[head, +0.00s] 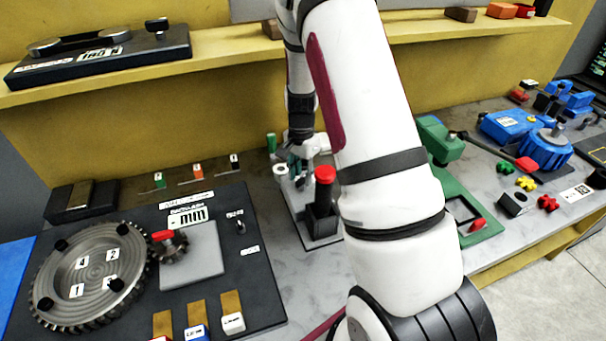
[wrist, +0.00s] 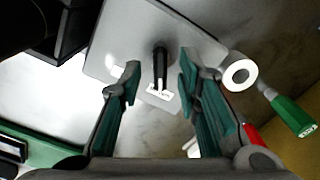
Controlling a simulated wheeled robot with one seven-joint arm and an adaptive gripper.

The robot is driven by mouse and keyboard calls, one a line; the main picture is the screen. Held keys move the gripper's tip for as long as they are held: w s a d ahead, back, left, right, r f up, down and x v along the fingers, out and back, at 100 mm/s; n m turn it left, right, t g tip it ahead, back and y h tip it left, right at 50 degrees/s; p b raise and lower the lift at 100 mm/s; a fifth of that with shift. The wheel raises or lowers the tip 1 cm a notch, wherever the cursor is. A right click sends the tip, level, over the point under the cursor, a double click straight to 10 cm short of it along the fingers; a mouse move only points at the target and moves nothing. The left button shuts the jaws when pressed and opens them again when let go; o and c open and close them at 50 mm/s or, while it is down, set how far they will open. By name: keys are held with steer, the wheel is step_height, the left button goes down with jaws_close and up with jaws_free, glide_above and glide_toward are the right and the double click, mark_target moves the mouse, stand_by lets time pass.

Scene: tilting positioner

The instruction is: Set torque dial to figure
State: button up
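No dial marked as torque can be read in these frames. In the wrist view a slim black post or knob (wrist: 160,62) rises from a grey plate (wrist: 195,40), with a white label (wrist: 160,91) beside it; its marking is too small to read. My gripper (wrist: 158,82) is open, its two green-padded fingers on either side of the black piece with gaps on both sides; I cannot tell its height above it. In the head view my gripper (head: 298,172) is down at the plate behind the red-topped black block (head: 325,197), and my arm hides part of that area.
A white ring (wrist: 239,73) and a green-handled tool (wrist: 293,115) lie close to my right finger. In the head view a dark board with a toothed disc (head: 92,270) is left. A green fixture (head: 440,140) and blue machine (head: 510,127) stand right. A yellow shelf (head: 225,53) runs behind.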

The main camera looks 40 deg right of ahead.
steer(key=shift+f, duration=0.3)
jaws_close()
steer(key=shift+n, duration=0.3)
steer(key=n, duration=1.1)
stand_by(0.6)
